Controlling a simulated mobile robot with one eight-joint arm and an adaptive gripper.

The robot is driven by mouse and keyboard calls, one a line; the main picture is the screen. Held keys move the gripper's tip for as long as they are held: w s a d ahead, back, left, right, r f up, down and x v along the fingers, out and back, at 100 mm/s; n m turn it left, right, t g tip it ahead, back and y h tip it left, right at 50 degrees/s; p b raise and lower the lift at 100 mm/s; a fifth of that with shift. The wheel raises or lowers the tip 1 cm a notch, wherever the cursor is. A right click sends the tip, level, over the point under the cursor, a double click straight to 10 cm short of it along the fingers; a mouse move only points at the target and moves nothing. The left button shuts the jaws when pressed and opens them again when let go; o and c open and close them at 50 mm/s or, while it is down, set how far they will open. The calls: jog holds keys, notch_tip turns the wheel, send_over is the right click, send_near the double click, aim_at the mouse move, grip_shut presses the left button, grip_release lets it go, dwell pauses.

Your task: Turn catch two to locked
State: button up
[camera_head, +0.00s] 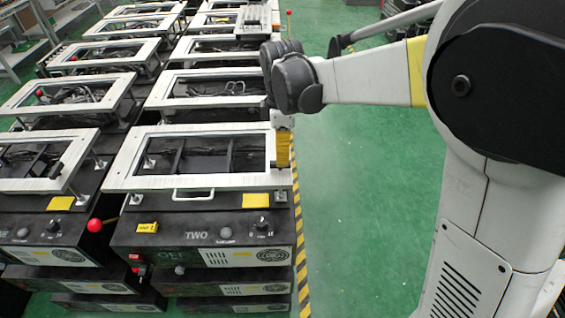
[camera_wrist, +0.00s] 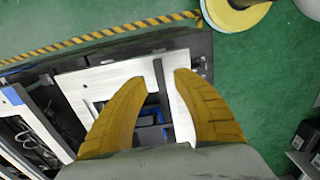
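The fixture marked TWO (camera_head: 196,235) is a dark box with a white open frame (camera_head: 150,183) on top, at the near middle of the head view. My gripper (camera_head: 283,150) is over the frame's right edge, pointing down; one yellow finger shows there. In the wrist view my gripper (camera_wrist: 163,77) has its two yellow fingers apart above a white frame (camera_wrist: 85,80). A narrow dark bar (camera_wrist: 162,88) lies between the fingertips, with gaps on both sides. I cannot tell whether this bar is catch two, and contact is not visible.
Other fixtures with white frames (camera_head: 60,93) stand in rows to the left and behind. A red ball knob (camera_head: 95,225) is left of the TWO box. Yellow-black floor tape (camera_head: 303,270) runs along the right side.

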jog(key=shift+f+b, duration=0.55)
jog(key=shift+f, duration=1.4)
grip_shut()
